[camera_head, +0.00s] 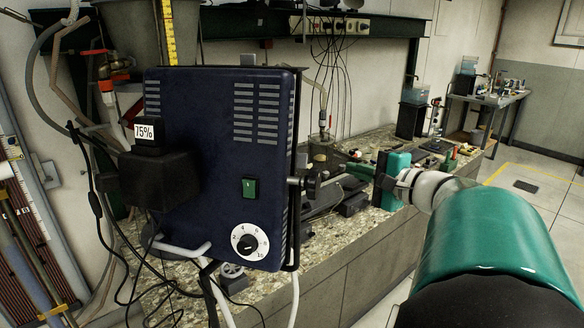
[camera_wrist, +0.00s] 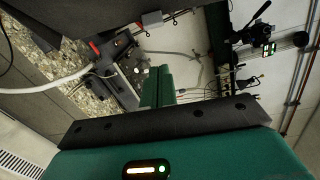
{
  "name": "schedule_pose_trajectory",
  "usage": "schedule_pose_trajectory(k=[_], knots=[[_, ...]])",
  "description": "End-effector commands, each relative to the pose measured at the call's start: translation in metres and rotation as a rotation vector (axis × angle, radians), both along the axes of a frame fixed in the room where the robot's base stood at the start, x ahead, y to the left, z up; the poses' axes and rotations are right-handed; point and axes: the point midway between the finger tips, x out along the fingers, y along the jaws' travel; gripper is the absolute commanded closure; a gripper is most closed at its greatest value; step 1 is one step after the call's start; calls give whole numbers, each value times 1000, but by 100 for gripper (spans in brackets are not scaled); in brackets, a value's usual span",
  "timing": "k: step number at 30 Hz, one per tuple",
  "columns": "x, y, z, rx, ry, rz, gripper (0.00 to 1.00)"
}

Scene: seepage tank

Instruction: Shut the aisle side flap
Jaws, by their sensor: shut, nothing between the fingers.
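No part is clearly recognisable as the aisle side flap in either view. A dark blue box (camera_head: 205,140) with vents, a green switch (camera_head: 249,188) and a white dial (camera_head: 249,245) stands large at left centre in the head view. A small dark knob or fitting (camera_head: 311,184) sticks out from its right edge. My gripper (camera_wrist: 157,88) is shut and empty, its green fingers together in the wrist view. In the head view my arm reaches in from the right, with the gripper above the stone bench, right of the box and apart from it in the picture.
The speckled stone bench (camera_head: 365,228) runs behind the box and holds tools and clutter. A black block marked 75% (camera_head: 149,132) and cables hang at the box's left. A further table (camera_head: 486,98) stands at back right.

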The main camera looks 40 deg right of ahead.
Motion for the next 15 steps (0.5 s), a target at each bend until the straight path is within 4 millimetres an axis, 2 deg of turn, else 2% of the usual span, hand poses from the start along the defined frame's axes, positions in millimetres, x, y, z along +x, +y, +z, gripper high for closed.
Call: schedule_pose_trajectory(k=[1, 8, 12, 15], knots=[[11, 2, -2, 2, 2, 4, 100], [57, 6, -7, 0, 2, 4, 100], [72, 26, -5, 0, 0, 5, 100], [79, 33, -5, 0, 1, 5, 100]])
